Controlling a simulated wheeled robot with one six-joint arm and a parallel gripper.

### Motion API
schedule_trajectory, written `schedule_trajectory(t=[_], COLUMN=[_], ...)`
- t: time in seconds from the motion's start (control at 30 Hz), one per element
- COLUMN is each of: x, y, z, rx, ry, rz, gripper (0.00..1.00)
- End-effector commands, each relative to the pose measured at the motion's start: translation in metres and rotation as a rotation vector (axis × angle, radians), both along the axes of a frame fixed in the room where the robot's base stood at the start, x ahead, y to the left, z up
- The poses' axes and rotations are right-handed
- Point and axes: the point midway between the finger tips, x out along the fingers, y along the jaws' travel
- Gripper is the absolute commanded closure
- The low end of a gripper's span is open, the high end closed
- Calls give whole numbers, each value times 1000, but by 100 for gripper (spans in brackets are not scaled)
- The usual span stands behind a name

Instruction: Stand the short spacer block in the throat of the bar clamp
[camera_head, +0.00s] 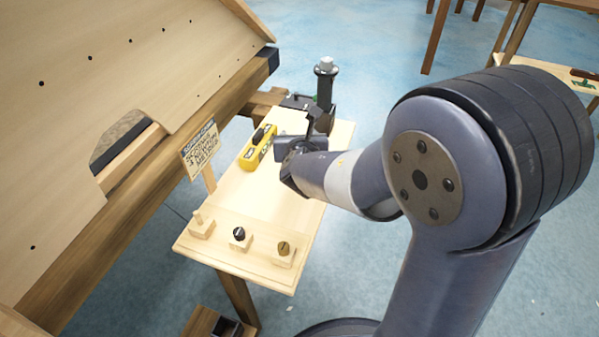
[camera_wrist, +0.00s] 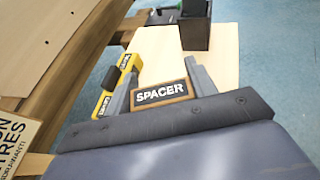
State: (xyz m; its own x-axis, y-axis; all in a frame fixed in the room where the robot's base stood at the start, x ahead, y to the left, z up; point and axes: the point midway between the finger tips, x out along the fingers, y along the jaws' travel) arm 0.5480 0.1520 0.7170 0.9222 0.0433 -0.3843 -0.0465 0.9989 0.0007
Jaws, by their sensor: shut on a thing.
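My gripper (camera_wrist: 157,72) is shut on the spacer block (camera_wrist: 160,95), with one grey finger on each side of it. The block's brown-edged face with a dark SPACER label faces my wrist camera. In the head view my gripper (camera_head: 290,148) is over the far part of the small table, and I cannot make out the block there. The bar clamp (camera_head: 325,83), dark with an upright post, is at the table's far end. A dark upright part of it (camera_wrist: 195,25) stands beyond the block in the wrist view. Its throat is not clearly visible.
A yellow tool (camera_head: 257,148) with a black top lies left of my gripper. A sign (camera_head: 201,149) stands at the table's left edge. Several small wooden blocks with fittings (camera_head: 241,238) sit along the near edge. A large sloped wooden panel (camera_head: 110,80) rises on the left.

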Motion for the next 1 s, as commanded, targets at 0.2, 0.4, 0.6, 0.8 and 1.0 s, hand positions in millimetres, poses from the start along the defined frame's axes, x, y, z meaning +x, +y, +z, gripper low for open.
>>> schedule_trajectory(t=[0.2,0.4,0.6,0.8,1.0], x=[0,0,0,0,0], y=[0,-1,-1,-1,0], z=[-27,-60,-74,-72,-76], rx=[0,-2,0,1,1], ry=[0,1,-1,-2,-2], rz=[-1,-1,-2,-1,-1], gripper=[69,69,69,69,46])
